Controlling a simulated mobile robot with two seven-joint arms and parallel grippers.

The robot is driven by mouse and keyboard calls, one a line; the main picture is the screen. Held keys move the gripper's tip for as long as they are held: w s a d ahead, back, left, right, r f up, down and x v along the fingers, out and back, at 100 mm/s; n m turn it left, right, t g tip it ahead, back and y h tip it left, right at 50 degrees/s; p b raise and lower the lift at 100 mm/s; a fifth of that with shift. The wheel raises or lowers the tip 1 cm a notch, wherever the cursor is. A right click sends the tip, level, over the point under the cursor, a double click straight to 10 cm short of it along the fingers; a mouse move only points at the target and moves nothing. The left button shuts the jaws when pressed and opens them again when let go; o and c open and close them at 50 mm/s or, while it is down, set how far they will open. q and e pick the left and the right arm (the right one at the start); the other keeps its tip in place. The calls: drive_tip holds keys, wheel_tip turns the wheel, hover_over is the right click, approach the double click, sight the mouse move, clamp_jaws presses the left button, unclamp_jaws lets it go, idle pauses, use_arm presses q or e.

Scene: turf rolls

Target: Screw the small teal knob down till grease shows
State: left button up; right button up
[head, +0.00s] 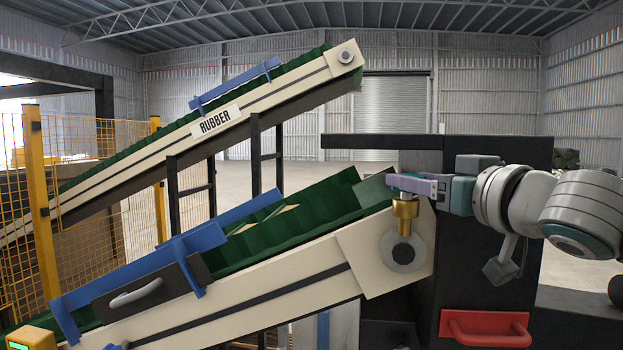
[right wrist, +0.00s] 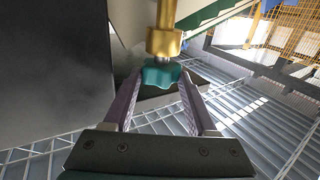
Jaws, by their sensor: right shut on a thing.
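The small teal knob (right wrist: 162,76) sits at the end of a brass cup (right wrist: 164,42) in the right wrist view, with a short silver stem between them. In the head view the brass cup (head: 405,211) stands upright in front of the round bearing at the upper end of the lower conveyor. My right gripper (head: 406,184) reaches in from the right at the top of the cup, and its lavender fingers hide the knob there. In the right wrist view the fingers of my right gripper (right wrist: 162,82) lie on both sides of the knob, shut on it. My left gripper is out of view.
The lower conveyor (head: 255,300) slopes up to the cup, with blue side guards (head: 185,262). A dark cabinet (head: 480,265) with a red handle (head: 486,328) stands behind and below my right arm. A yellow mesh fence (head: 38,200) is at the left.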

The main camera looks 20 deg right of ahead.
drive_tip(key=shift+a, duration=0.1)
drive_tip(key=m+g+h+b, duration=0.3)
drive_tip(key=m+h+b, duration=0.1)
drive_tip(key=h+b, duration=0.1)
drive_tip(key=w+a+m+g+h+b, duration=0.1)
drive_tip(key=m+g+h+b, duration=0.3)
drive_tip(key=h+b, duration=0.1)
drive_tip(key=a+m+g+h+b, duration=0.1)
drive_tip(key=m+g+h+b, duration=0.2)
drive_tip(key=m+h+b, duration=0.1)
drive_tip(key=shift+w+m+g+h+b, duration=0.2)
drive_tip(key=shift+m+g+h+b, duration=0.15)
drive_tip(key=shift+h+b, duration=0.7)
drive_tip(key=shift+w+r+m+g, duration=0.1)
drive_tip(key=shift+m+g, duration=0.35)
drive_tip(key=shift+g, duration=0.1)
drive_tip(key=shift+d+m+g+h, duration=0.1)
drive_tip(key=shift+m+g+h, duration=0.3)
drive_tip(key=shift+g, duration=0.2)
drive_tip(key=o, duration=1.4)
drive_tip(key=shift+c, duration=0.2)
drive_tip(key=shift+w, duration=0.1)
